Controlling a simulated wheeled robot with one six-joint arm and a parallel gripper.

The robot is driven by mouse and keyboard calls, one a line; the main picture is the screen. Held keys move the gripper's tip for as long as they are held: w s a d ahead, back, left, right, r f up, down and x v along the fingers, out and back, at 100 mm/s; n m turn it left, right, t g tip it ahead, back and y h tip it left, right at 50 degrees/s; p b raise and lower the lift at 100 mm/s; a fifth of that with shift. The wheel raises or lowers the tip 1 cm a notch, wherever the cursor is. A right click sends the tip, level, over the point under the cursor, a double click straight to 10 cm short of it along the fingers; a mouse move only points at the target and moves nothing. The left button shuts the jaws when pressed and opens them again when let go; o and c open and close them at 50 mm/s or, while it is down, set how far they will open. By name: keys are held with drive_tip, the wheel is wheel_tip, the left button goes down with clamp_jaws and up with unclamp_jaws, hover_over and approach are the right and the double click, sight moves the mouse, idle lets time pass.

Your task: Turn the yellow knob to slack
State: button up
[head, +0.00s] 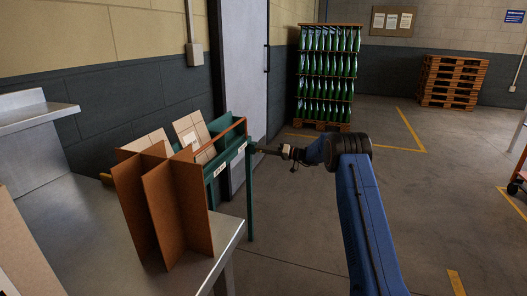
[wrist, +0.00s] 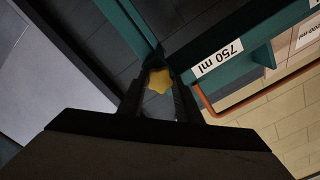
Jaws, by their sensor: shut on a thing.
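The yellow knob (wrist: 159,81) is small and lobed. In the wrist view it sits between the two dark fingers of my gripper (wrist: 158,90), which is shut on it. The knob is at the green frame (wrist: 215,45), close to the label reading 750 ml (wrist: 217,58). In the head view my gripper (head: 262,149) reaches left to the right end of the green stand (head: 249,190); the knob is too small or hidden to make out there. I cannot tell which way the knob is set.
A metal bench (head: 75,225) at left carries a brown cardboard divider (head: 180,210). An orange-brown rail (head: 220,138) runs along the stand, with cartons (head: 190,132) behind it. A grey door (head: 240,70) is close behind.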

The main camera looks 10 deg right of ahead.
drive_tip(key=n, duration=1.2)
drive_tip(key=shift+s+f, duration=0.1)
drive_tip(key=shift+f, duration=0.05)
drive_tip(key=shift+n, duration=0.3)
drive_tip(key=o, duration=1)
drive_tip(key=shift+o, duration=0.2)
drive_tip(key=v, duration=1.7)
drive_tip(key=shift+d, duration=0.2)
drive_tip(key=shift+s, duration=0.1)
